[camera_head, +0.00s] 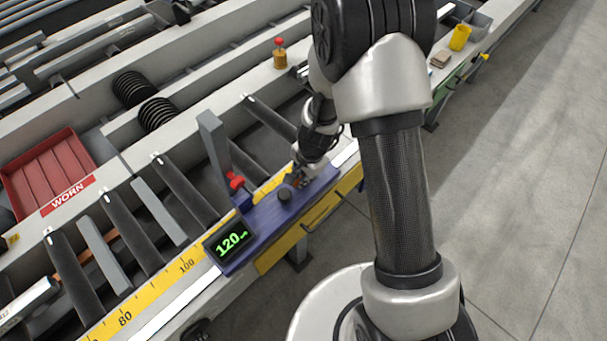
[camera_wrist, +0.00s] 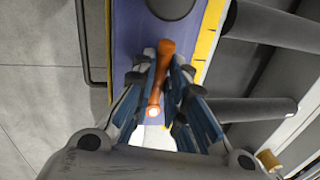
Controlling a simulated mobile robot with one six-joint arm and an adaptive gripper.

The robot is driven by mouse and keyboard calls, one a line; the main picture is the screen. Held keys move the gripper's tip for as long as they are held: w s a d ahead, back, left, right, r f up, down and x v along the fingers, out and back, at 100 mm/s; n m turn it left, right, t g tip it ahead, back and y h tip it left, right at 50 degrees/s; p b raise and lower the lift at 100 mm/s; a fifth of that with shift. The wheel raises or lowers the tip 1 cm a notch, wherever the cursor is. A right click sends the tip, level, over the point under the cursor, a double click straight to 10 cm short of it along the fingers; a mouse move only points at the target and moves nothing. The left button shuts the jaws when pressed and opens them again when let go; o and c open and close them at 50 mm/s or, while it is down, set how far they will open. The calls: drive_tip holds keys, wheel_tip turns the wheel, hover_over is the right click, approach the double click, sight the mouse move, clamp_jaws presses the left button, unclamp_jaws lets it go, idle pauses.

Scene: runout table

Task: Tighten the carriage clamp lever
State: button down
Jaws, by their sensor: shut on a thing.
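The blue-purple carriage (camera_head: 262,225) sits on the yellow scale rail, with a display (camera_head: 230,242) reading 120 at its left end. A dark round knob (camera_head: 284,196) stands on its top. My gripper (camera_head: 298,178) is down at the carriage's right part. In the wrist view, the orange clamp lever (camera_wrist: 157,85) runs between the two fingers of my gripper (camera_wrist: 160,68), which is shut on it. The lever's far end lies near the dark knob (camera_wrist: 171,7). In the head view, my gripper mostly hides the lever.
Dark rollers (camera_head: 180,190) lie behind the rail. A red tray (camera_head: 48,175) marked WORN is at left. A yellow cup (camera_head: 460,37) stands at upper right. The floor at right is clear.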

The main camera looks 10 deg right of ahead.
drive_tip(key=shift+w, duration=0.15)
drive_tip(key=c, duration=1.6)
unclamp_jaws()
wheel_tip(320, 180, up, 12)
drive_tip(key=s+d, duration=0.1)
drive_tip(key=s, duration=0.1)
drive_tip(key=s+d+r+n+t, duration=0.1)
drive_tip(key=s+r+n, duration=0.25)
drive_tip(key=r, duration=0.45)
drive_tip(key=s+d+r+n+t, duration=0.1)
drive_tip(key=s+r+n, duration=0.2)
drive_tip(key=s+r, duration=0.3)
drive_tip(key=s+d+r+n, duration=0.1)
drive_tip(key=s+r+n, duration=0.1)
drive_tip(key=s, duration=0.3)
drive_tip(key=s+d+r+n+h, duration=0.1)
drive_tip(key=s+d+r+n, duration=0.1)
drive_tip(key=s+r, duration=0.3)
drive_tip(key=shift+s+n+t, duration=0.4)
drive_tip(key=shift+s+n, duration=0.25)
drive_tip(key=shift+s, duration=0.1)
